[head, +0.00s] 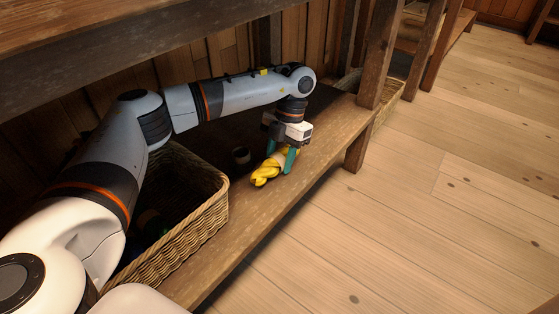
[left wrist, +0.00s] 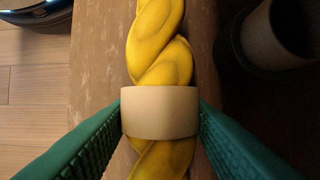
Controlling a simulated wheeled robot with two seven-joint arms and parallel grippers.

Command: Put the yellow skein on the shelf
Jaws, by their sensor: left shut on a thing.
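The yellow skein (head: 266,172) is a twisted hank with a pale band around its middle. My left gripper (head: 281,160) is shut on it, just over the low wooden shelf (head: 240,222). In the left wrist view the green fingers press on both sides of the band of the yellow skein (left wrist: 160,50). The shelf board (left wrist: 100,50) is under the skein there; I cannot tell whether the skein touches it. My right gripper does not show.
A wicker basket (head: 190,240) with dark contents stands on the shelf to the left. A small dark cup (head: 241,156) stands just behind the skein, and it shows at the right in the left wrist view (left wrist: 262,40). A post (head: 378,60) rises at the right. The floor in front is clear.

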